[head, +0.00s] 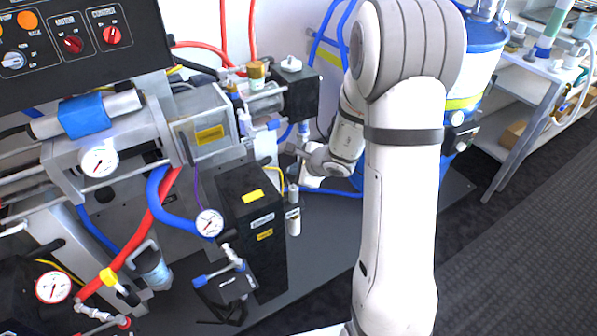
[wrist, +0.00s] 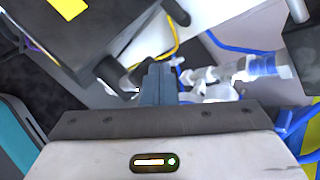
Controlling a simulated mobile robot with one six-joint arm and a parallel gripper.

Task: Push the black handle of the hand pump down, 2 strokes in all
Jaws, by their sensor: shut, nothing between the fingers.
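My gripper (wrist: 158,78) is shut and empty, its dark fingers pressed together in the middle of the wrist view. A short black cylindrical grip (wrist: 112,73), which looks like the pump handle, lies just left of the fingertips. I cannot tell whether they touch. In the head view my gripper (head: 296,152) is beside the upper right of a black box with yellow labels (head: 262,220). A small metal and white cylinder (head: 293,222) stands at that box's right side. My wrist partly hides this spot, and I cannot make out the handle clearly there.
A machine frame with gauges (head: 98,160) and a clear-walled pump block (head: 205,120) stands to the left. A blue and white drum (head: 485,50) is behind my arm. A yellow hose (wrist: 165,50) runs near my fingers. Dark floor is clear on the right.

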